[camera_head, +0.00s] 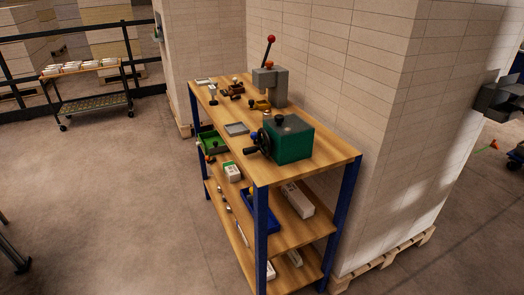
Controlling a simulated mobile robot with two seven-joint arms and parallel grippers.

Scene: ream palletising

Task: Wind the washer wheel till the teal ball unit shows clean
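A dark green box-shaped machine (290,143) stands at the near end of the wooden workbench top. A black handwheel (264,142) with a crank handle sits on its left side, and I take this to be the washer wheel. A small dark round part shows on top of the box. A small blue spot (254,136) shows beside the wheel, too small to identify. I cannot pick out a teal ball unit for certain or tell whether one is clean. Neither of my grippers is in view, and nothing is seen touching the wheel.
The bench (335,162) has blue legs and lower shelves with bins and boxes. A grey lever press (270,85), a grey tray (236,129) and small parts share its top. A cart (92,103) is at far left. The floor left of the bench is open.

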